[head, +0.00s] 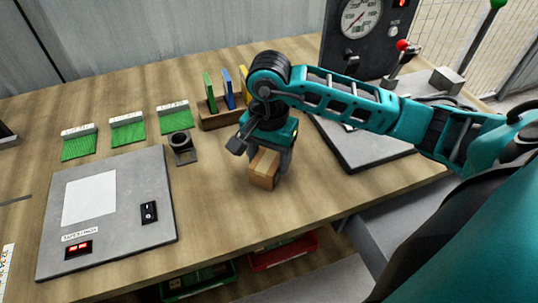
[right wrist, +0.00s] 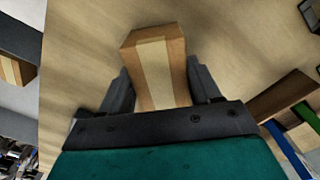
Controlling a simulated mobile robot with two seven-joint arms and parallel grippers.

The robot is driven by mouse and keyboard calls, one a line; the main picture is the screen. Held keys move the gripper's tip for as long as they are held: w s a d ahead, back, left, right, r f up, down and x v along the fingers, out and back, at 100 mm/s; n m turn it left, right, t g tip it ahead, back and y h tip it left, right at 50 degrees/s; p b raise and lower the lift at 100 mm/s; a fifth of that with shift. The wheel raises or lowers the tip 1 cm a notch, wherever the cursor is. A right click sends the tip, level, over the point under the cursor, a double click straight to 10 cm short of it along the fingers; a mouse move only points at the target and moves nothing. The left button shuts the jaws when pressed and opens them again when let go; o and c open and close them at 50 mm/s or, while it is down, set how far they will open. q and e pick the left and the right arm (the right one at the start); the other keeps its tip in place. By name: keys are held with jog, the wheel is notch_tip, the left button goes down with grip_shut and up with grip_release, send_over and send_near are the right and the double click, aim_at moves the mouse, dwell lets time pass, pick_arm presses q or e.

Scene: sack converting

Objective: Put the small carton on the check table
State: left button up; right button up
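The small carton (head: 264,168) is a brown box with a pale tape strip, at the middle of the wooden table (head: 215,205). My right gripper (head: 268,150) points down over it. In the right wrist view the carton (right wrist: 160,70) sits between the two dark fingers, which lie against its sides with no clear gap; the gripper looks shut on it. I cannot tell whether the carton rests on the table or hangs just above it. My left gripper is not in view. No surface in view is labelled as the check table.
A grey panel (head: 150,235) with a white sheet, switch and red display lies left. A wooden rack (head: 215,120) with coloured boards stands behind the gripper. Green pads (head: 127,133) line the back left. A gauge box (head: 345,45) stands back right. Green and red bins (head: 283,252) sit below the table's front edge.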

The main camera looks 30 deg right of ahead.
aim_at(269, 157)
jog(key=o, duration=0.5)
jog(key=shift+c, duration=0.2)
jog(key=shift+r+p, duration=0.2)
jog(key=shift+p, duration=0.1)
notch_tip(269, 157, up, 12)
dwell(0.3)
